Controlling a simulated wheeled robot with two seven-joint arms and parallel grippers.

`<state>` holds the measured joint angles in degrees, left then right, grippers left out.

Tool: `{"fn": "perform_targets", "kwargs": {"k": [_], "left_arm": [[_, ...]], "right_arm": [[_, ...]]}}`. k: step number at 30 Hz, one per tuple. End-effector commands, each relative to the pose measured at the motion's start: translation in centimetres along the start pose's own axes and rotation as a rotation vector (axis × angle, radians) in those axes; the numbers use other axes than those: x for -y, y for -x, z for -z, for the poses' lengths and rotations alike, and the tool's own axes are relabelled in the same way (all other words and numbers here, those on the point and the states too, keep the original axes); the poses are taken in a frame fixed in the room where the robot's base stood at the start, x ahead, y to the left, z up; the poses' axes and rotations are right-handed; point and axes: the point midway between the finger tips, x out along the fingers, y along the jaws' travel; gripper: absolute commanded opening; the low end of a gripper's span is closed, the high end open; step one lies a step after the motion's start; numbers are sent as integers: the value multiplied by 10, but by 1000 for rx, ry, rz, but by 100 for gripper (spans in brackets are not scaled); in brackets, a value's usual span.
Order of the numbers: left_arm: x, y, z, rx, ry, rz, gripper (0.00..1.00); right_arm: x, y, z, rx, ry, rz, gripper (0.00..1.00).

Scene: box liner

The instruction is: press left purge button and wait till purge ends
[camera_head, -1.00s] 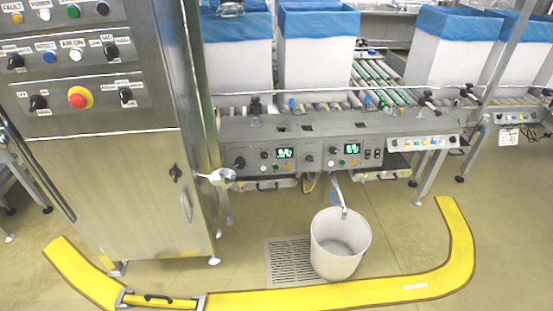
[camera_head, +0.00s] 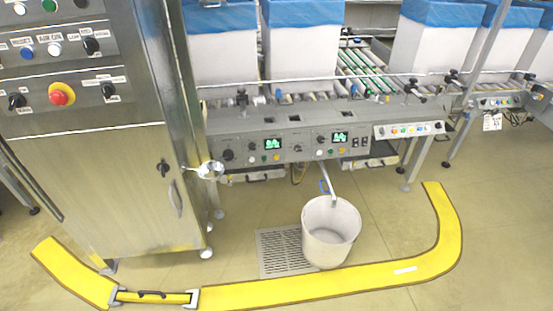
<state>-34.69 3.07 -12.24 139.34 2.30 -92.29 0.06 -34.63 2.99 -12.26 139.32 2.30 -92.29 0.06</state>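A grey control panel (camera_head: 305,146) runs along the front of the conveyor machine. It carries two green-lit displays, a left one (camera_head: 272,143) and a right one (camera_head: 340,137), each with a dark knob and small coloured buttons around it. The buttons are too small for me to read a purge label. A pipe (camera_head: 329,181) comes down from under the panel into a whitish bucket (camera_head: 331,232) on the floor. I cannot make out any liquid flowing. Neither of my grippers shows in the head view.
A steel cabinet (camera_head: 105,185) with an emergency stop (camera_head: 61,94) stands at left. A yellow floor barrier (camera_head: 330,285) curves around the front, with a handled section (camera_head: 150,297). A floor grate (camera_head: 283,251) lies beside the bucket. Blue-lined white boxes (camera_head: 303,50) stand on the conveyor behind.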

Motion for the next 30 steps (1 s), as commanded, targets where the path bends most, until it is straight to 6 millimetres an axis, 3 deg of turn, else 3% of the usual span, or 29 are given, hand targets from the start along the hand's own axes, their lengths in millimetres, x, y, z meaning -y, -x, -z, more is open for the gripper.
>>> {"fn": "perform_targets", "kwargs": {"k": [1,3,4,30], "left_arm": [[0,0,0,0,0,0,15],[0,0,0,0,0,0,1],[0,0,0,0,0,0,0],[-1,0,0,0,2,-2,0]], "right_arm": [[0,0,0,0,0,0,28],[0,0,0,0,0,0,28],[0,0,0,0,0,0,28],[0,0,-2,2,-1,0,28]]}}
